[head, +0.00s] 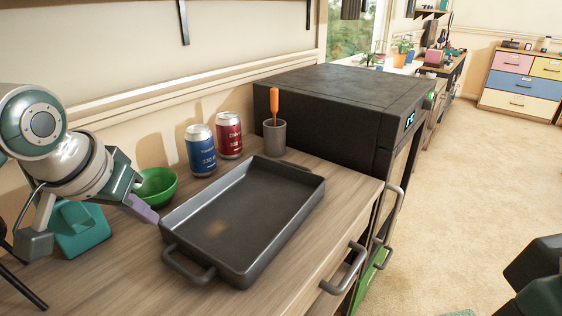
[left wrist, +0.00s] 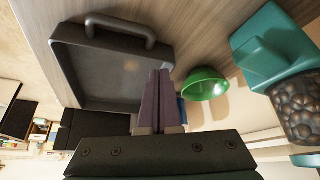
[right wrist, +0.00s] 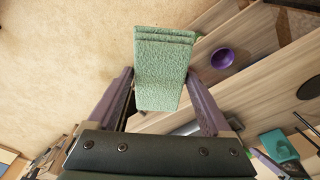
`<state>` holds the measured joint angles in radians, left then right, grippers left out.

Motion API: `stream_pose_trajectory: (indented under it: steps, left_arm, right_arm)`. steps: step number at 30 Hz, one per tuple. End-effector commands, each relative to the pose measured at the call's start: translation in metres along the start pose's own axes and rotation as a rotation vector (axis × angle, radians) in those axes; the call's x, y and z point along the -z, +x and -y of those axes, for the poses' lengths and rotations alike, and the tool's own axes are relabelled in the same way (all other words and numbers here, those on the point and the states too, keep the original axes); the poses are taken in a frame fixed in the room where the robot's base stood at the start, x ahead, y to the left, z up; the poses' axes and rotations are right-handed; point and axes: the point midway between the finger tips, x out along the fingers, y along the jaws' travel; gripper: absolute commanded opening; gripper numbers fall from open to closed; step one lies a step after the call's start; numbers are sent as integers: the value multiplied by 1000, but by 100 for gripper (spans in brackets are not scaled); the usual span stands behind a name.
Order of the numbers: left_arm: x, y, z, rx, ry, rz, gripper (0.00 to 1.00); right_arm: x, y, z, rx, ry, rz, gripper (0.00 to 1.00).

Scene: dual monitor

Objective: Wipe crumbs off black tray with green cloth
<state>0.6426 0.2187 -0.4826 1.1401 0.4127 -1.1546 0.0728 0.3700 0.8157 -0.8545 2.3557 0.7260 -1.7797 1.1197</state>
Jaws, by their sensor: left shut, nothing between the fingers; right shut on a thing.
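The black tray (head: 243,222) lies on the wooden counter, with a handle at each end; it also shows in the left wrist view (left wrist: 112,84). Its floor has a faint brownish patch near the front-left end; single crumbs cannot be made out. My left gripper (head: 150,216) is shut and empty, close beside the tray's left wall; its purple fingers (left wrist: 160,100) are together in the left wrist view. My right gripper (right wrist: 160,85) is shut on the folded green cloth (right wrist: 162,65), away from the tray. A bit of the cloth (head: 458,313) shows at the head view's bottom edge.
A green bowl (head: 157,186), blue can (head: 200,150), red can (head: 229,135) and grey cup (head: 274,138) with an orange-handled tool stand behind the tray. A teal container (head: 80,228) is at left. A black appliance (head: 340,105) stands beyond the tray. A purple bowl (right wrist: 222,58) shows in the right wrist view.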

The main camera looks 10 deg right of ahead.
Motion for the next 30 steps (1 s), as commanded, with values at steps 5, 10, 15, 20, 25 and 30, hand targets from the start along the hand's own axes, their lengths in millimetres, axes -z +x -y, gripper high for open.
stream_pose_trajectory:
  steps: [5, 10, 15, 20, 25, 30]
  left_arm:
    - [2, -3, 0, 0, 0, 1, 0]
    - [2, -3, 0, 0, 0, 0, 0]
    - [3, -15, 0, -1, 1, -1, 0]
    - [4, -44, 0, 0, 2, -2, 0]
    - [3, -79, 0, 0, 2, -3, 0]
    - [3, -107, 0, 1, 2, -2, 0]
  right_arm:
    - [1, -4, 0, 0, 0, 0, 39]
    - [1, -4, 0, 0, 0, 0, 39]
    - [2, -11, 0, 0, 0, 0, 39]
    - [3, -24, 0, 0, 0, 0, 39]
    - [4, -35, 0, 0, 0, 0, 39]
    - [5, -41, 0, 0, 0, 0, 39]
